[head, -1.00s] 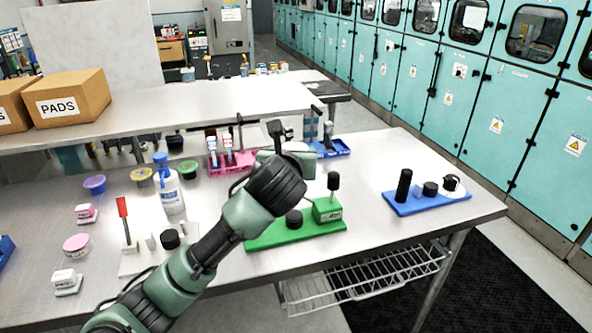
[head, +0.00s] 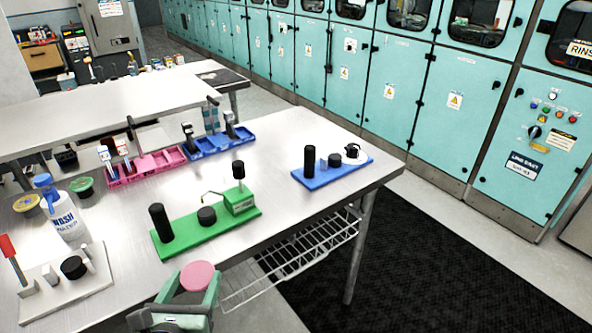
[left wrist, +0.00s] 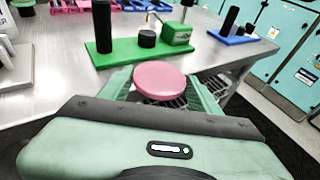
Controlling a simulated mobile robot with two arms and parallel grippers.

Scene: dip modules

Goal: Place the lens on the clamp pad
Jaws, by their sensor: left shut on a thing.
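A pink round disc, which I take to be the lens (head: 197,276), is held between the fingers of my left gripper (head: 192,290), near the bottom of the head view, in front of the table edge. In the left wrist view the lens (left wrist: 160,80) lies flat across the finger ends. On the green fixture (head: 190,240) stand a tall black post (head: 161,222), a short black pad (head: 207,216) and a green block with a black knob (head: 238,200). Which pad is the clamp pad is not marked. The lens is apart from all pads. My right gripper is not in view.
A blue fixture (head: 330,173) with black pads stands to the right, a white one (head: 60,296) with a red handle to the left. A wash bottle (head: 63,212), pink tray (head: 150,167) and blue tray (head: 222,143) stand behind. Bare table lies between the green and blue fixtures.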

